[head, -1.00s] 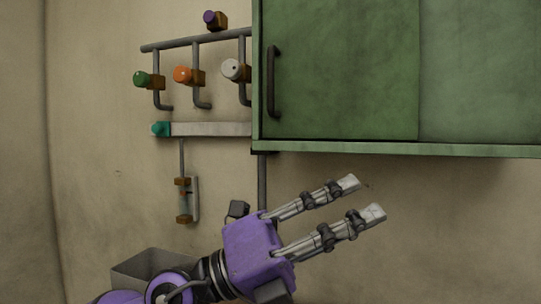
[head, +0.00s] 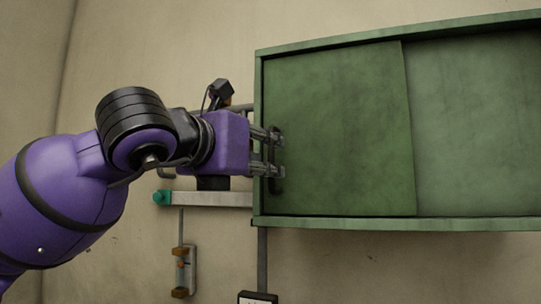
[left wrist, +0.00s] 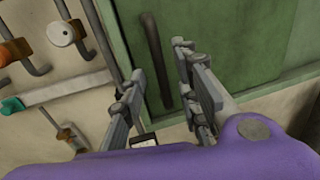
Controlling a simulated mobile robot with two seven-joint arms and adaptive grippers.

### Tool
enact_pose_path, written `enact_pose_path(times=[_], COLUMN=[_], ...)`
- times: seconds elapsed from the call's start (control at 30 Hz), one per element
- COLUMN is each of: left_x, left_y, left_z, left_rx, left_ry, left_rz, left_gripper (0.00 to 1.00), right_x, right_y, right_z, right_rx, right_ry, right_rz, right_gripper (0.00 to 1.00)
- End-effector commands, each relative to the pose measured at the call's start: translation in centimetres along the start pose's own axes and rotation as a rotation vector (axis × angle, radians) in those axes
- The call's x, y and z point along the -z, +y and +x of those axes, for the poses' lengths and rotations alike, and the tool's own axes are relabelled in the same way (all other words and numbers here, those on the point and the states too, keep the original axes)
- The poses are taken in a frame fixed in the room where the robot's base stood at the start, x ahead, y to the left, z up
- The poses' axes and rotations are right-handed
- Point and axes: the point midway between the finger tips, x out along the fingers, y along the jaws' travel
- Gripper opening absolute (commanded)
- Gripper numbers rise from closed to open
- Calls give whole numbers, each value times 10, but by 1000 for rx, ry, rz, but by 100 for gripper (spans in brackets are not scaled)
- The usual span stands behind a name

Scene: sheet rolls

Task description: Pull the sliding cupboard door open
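The green cupboard's left door panel (head: 345,130) covers the left part of the cupboard front, and its right edge overlaps a second panel. A dark vertical bar handle (head: 277,185) is on its left side. My left gripper (head: 279,154) reaches in from the left at the handle and hides part of it. In the left wrist view the handle (left wrist: 155,50) runs between the two spread fingers (left wrist: 160,62) without visible contact; I cannot tell how far the fingertips are from the door. My right gripper is not in view.
The second, lighter green panel (head: 480,130) fills the right side of the cupboard. Pipes with a white knob (left wrist: 62,34) and a grey bar with a teal end (head: 210,198) are on the wall left of the cupboard. A small gauge (head: 181,270) hangs below.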

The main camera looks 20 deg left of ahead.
Motion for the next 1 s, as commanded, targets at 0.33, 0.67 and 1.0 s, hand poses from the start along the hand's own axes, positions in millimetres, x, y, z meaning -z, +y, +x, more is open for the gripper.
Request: enact_pose_path(times=[0.33,0.67,1.0], left_x=[-1,0,0], left_y=[-1,-1,-1], left_z=[31,32,32], left_rx=[2,3,3], left_ry=[0,0,0], left_rz=[2,2,2], left_gripper=[29,15,0], right_x=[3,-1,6], right_y=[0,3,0], right_z=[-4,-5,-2], right_rx=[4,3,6], right_ry=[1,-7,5], right_rz=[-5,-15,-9], right_gripper=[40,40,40])
